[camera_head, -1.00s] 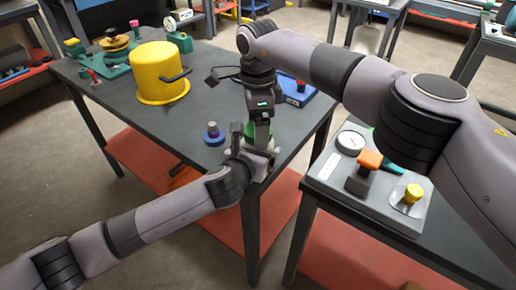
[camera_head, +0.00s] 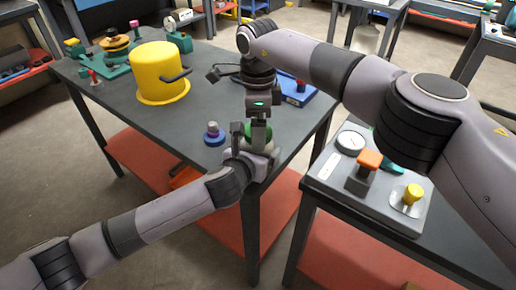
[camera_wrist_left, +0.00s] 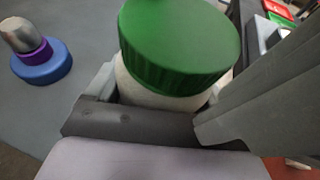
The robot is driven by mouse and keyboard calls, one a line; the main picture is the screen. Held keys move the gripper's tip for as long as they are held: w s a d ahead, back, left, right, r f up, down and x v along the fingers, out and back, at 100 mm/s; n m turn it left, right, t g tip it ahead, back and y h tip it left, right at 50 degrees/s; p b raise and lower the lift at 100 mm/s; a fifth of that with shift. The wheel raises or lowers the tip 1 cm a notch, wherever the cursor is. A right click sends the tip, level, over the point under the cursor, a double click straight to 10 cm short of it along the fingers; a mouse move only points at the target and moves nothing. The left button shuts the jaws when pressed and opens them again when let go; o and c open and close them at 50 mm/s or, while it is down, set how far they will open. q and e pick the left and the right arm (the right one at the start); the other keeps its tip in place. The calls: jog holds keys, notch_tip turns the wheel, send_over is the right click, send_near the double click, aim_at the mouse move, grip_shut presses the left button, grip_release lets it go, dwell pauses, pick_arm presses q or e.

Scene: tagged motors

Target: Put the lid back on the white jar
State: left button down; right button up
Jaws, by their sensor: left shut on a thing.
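The white jar (camera_wrist_left: 150,96) stands between the fingers of my left gripper (camera_wrist_left: 155,108), which is shut on it. The green lid (camera_wrist_left: 185,48) covers the jar's top in the left wrist view; I cannot tell whether it is fully seated. In the head view the lid (camera_head: 249,129) is partly hidden behind a dark finger, and my left gripper (camera_head: 250,153) is around the jar at the table's near corner. My right gripper (camera_head: 259,118) points down directly over the lid. Its fingertips are not clear, so I cannot tell its opening.
A blue disc with a purple and grey knob (camera_head: 213,135) stands on the table (camera_head: 120,108) just left of the jar. A yellow pot (camera_head: 160,75) stands farther back. A blue box (camera_head: 299,92) lies behind my right gripper. A second bench with a grey panel (camera_head: 335,175) is at right.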

notch_tip(320, 180, up, 12)
dwell(0.6)
pick_arm(q)
grip_release()
jog(key=shift+p+v, duration=0.6)
jog(key=shift+v, duration=2.95)
pick_arm(e)
jog(key=shift+r, duration=0.6)
